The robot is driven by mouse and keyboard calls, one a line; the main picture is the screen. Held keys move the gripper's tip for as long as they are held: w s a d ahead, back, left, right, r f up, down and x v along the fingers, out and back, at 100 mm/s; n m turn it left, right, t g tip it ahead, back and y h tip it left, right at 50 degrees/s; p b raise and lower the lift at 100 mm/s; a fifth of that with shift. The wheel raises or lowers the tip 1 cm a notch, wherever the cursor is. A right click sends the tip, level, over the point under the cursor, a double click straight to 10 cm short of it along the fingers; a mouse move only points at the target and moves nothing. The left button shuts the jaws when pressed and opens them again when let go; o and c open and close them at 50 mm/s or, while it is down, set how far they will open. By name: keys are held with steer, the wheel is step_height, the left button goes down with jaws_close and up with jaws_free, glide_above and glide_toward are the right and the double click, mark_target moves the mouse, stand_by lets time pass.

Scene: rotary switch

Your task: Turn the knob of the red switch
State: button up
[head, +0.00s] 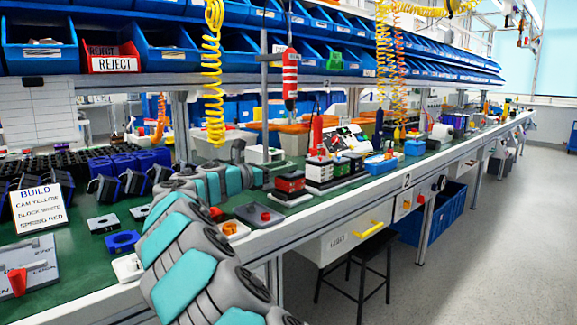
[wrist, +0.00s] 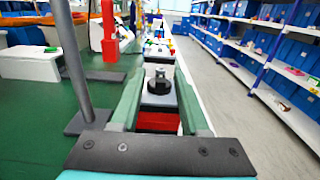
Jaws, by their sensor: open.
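The red switch (head: 290,186) stands on the green bench top near its front edge, just right of the end of my arm in the head view. In the wrist view the red switch (wrist: 157,122) shows a red body, a pale top plate and a round black knob (wrist: 158,86). My gripper (wrist: 158,80) is open, with one finger on each side of the switch in that view. A gap shows between the knob and each finger, and nothing is held. How far the fingertips are from the knob in depth is hard to tell.
Similar small switches, one with green (head: 341,167), stand just beyond the red switch. A grey metal stand post (wrist: 75,60) rises close on the left in the wrist view. A red-and-white hanging tool (head: 290,80) is above. The aisle (head: 480,210) on the right is clear.

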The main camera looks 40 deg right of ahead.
steer(key=shift+d, duration=1.05)
jaws_close()
